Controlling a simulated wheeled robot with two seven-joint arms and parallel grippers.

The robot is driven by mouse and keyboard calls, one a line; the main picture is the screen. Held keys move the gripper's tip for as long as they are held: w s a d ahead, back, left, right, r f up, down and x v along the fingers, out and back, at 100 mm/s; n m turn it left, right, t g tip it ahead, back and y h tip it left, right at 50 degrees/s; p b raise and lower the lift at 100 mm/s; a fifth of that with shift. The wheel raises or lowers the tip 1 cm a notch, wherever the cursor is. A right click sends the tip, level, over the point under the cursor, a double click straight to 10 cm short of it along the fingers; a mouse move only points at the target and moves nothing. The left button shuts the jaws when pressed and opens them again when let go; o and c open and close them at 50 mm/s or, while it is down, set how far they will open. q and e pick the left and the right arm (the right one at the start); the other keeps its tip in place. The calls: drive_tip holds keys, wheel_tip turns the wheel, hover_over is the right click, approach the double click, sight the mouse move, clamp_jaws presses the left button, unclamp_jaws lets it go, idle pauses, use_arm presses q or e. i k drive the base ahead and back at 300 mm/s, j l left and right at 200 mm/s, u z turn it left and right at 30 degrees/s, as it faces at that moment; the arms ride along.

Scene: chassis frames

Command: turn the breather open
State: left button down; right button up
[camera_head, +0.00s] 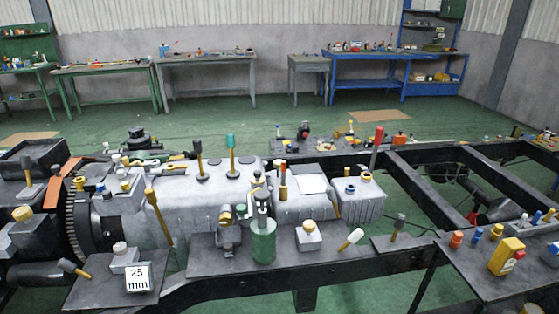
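I cannot tell for sure which part is the breather. One candidate is a pale block with a yellow knob (308,236) on the dark plate at the front of the chassis. A similar pale block with a light knob (121,257) sits at the front left, behind a card reading "25 mm" (138,278). Small yellow and blue caps (365,177) stand on the right end of the grey gearbox (190,205). Whether any of these is open or shut is too small to tell. Neither of my grippers is in view.
A dark table (490,280) with a yellow box (506,256) stands at the right front. Workbenches (205,60) line the back wall. Green floor between is mostly clear.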

sight(277, 164)
drive_tip(key=i+l, duration=0.3)
drive_tip(key=i, duration=0.2)
drive_tip(key=i+l+u, duration=0.2)
drive_tip(key=u, duration=0.2)
drive_tip(key=i+l+u, duration=0.4)
drive_tip(key=l+u, duration=0.2)
drive_tip(key=u, duration=0.2)
drive_tip(key=i, duration=0.05)
